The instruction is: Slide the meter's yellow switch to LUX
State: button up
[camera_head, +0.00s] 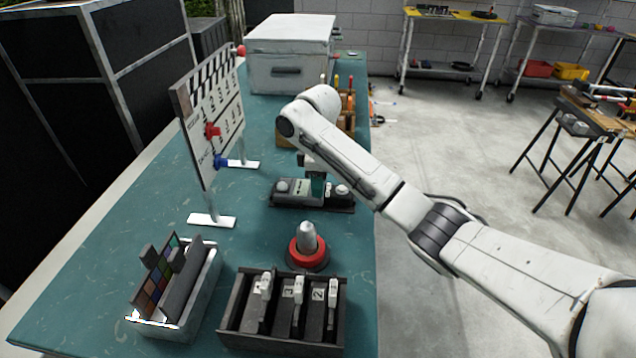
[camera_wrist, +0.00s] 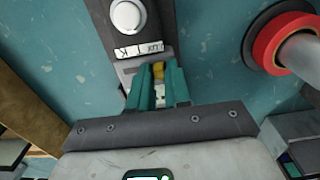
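The meter (camera_head: 284,198) is a dark grey, long body lying on the teal table, with a pale dome near each end. In the wrist view the meter (camera_wrist: 110,40) shows one white dome and a row of small white label plates, one reading K and one seemingly LUX. The yellow switch (camera_wrist: 158,70) stands just below the labels. My gripper (camera_wrist: 160,75) has its two teal fingers on either side of the switch, and the yellow fills the narrow gap between their tips. In the head view my gripper (camera_head: 318,187) is over the meter's middle and hides the switch.
A red-ringed post (camera_head: 307,247) stands in front of the meter. Nearer are a dark tray with numbered levers (camera_head: 285,345) and a white bin with a colour chart (camera_head: 190,322). A clapperboard (camera_head: 208,115) stands left; a wooden tool holder (camera_head: 288,133) is behind.

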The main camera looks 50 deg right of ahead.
jog(key=o, duration=0.3)
jog(key=shift+o, duration=0.2)
notch_tip(320, 180, up, 11)
jog(key=p, duration=0.3)
jog(key=shift+p, duration=0.4)
jog(key=shift+f, duration=0.1)
